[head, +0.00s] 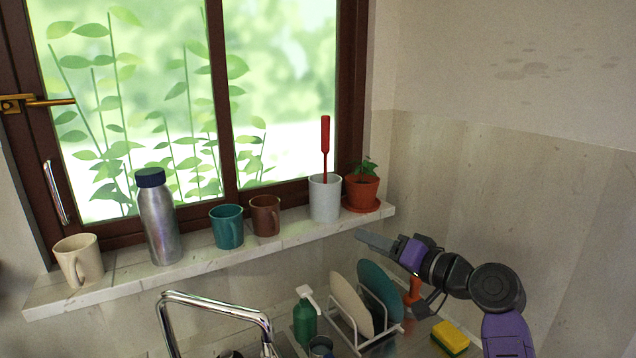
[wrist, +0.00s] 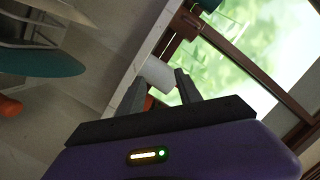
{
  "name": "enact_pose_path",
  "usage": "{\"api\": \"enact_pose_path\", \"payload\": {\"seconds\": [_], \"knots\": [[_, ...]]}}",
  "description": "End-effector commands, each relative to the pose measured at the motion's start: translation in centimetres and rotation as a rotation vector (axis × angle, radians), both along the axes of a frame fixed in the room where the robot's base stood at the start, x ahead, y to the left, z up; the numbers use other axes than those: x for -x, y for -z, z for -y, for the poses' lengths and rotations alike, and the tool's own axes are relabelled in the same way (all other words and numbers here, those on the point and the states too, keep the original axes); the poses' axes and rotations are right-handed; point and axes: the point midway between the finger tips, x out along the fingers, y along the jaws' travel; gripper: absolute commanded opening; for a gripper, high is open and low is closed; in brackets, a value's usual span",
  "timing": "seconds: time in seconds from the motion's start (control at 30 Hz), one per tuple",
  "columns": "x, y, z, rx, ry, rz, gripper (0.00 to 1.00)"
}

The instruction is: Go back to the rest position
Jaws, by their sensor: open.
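My gripper (head: 362,237) is raised at the right in the head view, in front of the sill's right end and above the dish rack. Its fingers point left toward the window. In the wrist view my gripper (wrist: 160,73) shows two dark fingers apart, with nothing held between them. Beyond the fingers is the white cup (wrist: 157,74) on the sill, with part of an orange pot below it. The cup (head: 325,200) stands upright with a red-handled tool in it.
The sill (head: 110,287) carries a cream mug, a metal bottle (head: 158,220), a teal mug, a brown mug and a potted plant (head: 362,190). Below are a faucet (head: 215,308), a green soap bottle (head: 305,322), a rack with plates (head: 380,292) and a yellow sponge (head: 450,337).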

Motion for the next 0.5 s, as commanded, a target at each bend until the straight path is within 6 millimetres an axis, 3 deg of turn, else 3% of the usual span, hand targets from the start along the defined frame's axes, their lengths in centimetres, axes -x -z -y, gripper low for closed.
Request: {"api": "enact_pose_path", "payload": {"seconds": [0.03, 0.2, 0.37, 0.5], "knots": [[0.7, 2.8, 0.8, 0.01, 0.064, 0.008, 0.41], [3.8, 9.0, 4.1, 0.066, 0.274, 0.07, 0.41], [8.5, 13.8, 6.6, 0.134, 0.429, 0.127, 0.41], [13.6, 17.0, 8.3, 0.206, 0.536, 0.177, 0.41]]}}
